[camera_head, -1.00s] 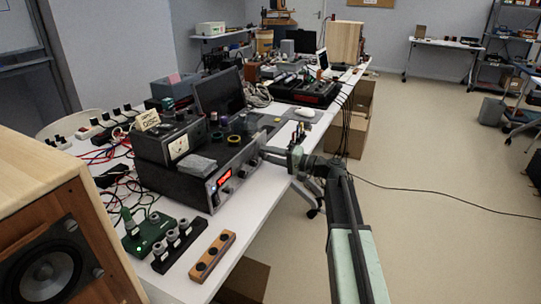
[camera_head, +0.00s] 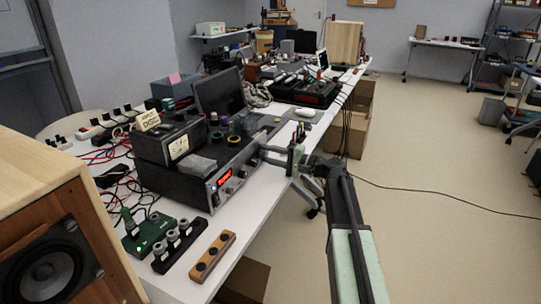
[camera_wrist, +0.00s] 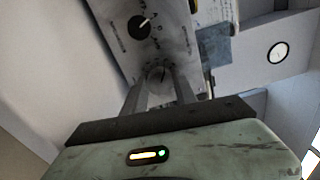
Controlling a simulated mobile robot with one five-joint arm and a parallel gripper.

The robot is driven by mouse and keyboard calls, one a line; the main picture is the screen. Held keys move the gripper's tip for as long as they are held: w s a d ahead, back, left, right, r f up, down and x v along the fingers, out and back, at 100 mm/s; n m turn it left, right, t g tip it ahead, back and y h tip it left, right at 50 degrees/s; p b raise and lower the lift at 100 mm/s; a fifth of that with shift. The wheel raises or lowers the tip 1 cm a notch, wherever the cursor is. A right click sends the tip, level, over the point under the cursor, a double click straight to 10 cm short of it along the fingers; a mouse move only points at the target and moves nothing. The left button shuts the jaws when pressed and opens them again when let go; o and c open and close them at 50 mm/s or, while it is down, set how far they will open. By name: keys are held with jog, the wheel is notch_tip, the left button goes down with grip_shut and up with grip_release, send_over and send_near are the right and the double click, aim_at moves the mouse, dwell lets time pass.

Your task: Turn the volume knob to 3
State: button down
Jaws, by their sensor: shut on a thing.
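The dark amplifier with a silver front panel (camera_head: 213,194) stands on the white table, with a red lit display (camera_head: 224,178). My gripper (camera_head: 264,153) reaches its right end from the right. In the wrist view my gripper (camera_wrist: 160,82) has its two fingers closed around a knob (camera_wrist: 162,72), which is partly hidden between them. Another black knob (camera_wrist: 138,27) with a white pointer line sits farther along the panel, apart from the fingers. The markings around both knobs are too small to read, so I cannot tell the held knob's setting.
A black meter box (camera_head: 172,140) and tape rolls (camera_head: 236,141) rest on the amplifier. A wooden speaker (camera_head: 45,190) stands front left. A green board (camera_head: 147,232) and a wooden block with holes (camera_head: 212,256) lie in front. Floor at right is open.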

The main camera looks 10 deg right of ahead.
jog(key=shift+a, duration=0.1)
jog(key=c, duration=1)
grip_release()
jog(key=v, duration=0.8)
